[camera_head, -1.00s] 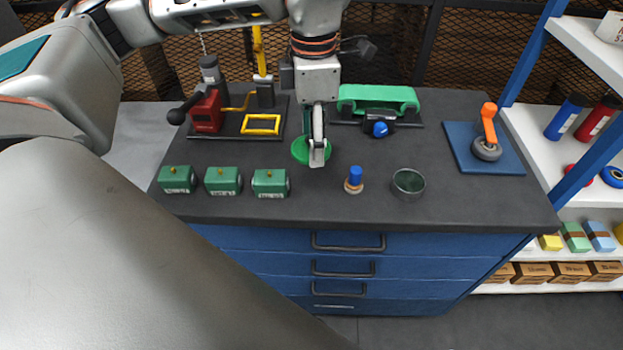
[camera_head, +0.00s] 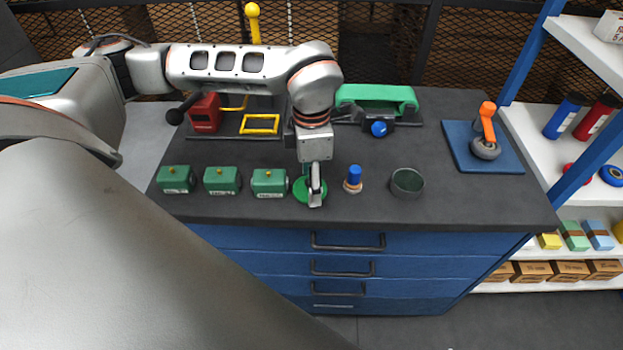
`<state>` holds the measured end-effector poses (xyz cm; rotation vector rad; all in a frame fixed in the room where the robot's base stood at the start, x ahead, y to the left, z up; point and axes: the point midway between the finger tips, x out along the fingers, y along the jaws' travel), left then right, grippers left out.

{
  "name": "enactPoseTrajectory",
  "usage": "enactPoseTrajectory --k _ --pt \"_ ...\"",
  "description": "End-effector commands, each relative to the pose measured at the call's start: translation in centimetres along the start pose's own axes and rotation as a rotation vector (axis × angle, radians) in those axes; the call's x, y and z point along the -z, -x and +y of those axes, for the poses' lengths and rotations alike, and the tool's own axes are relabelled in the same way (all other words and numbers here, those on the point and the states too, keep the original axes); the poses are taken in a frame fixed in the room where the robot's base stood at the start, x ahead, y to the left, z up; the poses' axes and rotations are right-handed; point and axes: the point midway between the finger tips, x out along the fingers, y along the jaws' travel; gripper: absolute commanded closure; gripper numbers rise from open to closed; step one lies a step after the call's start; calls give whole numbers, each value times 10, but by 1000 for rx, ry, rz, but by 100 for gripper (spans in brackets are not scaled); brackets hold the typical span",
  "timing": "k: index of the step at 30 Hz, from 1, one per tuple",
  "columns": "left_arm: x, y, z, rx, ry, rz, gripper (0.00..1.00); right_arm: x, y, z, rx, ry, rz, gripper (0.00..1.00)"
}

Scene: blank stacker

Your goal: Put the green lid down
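The round green lid (camera_head: 300,189) is at the front middle of the dark worktop, between the row of green blocks and a blue-topped peg. My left gripper (camera_head: 315,200) points down and is shut on the lid, covering part of it. The lid lies low over the worktop; I cannot tell whether it touches the surface. A dark round open cup (camera_head: 408,183) stands to the right, apart from the lid. My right gripper is not in view.
Several green blocks (camera_head: 222,181) stand close left of the lid. The blue-topped peg (camera_head: 353,180) stands close right. Behind are a red device (camera_head: 205,113), a green-topped fixture (camera_head: 376,97) and a blue plate with an orange-handled tool (camera_head: 484,147).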

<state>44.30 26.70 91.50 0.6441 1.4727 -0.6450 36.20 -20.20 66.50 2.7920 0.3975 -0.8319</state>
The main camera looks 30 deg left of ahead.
Motion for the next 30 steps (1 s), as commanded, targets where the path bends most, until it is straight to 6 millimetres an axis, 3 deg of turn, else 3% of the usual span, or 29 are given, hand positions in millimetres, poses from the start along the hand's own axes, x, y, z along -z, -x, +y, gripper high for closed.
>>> enactPoseTrajectory --k 7,8,9,22,26,30 --pt "0 -4 0 0 0 0 62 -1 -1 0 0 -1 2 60" --pt "0 -3 0 0 0 0 40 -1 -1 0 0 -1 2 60" --pt "0 -3 0 0 0 0 31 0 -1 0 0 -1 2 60" --pt "0 4 0 -1 1 -1 31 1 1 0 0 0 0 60" --pt "-1 20 1 -4 1 -4 31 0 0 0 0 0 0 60" --pt "-1 49 1 -5 1 -4 31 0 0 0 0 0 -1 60"
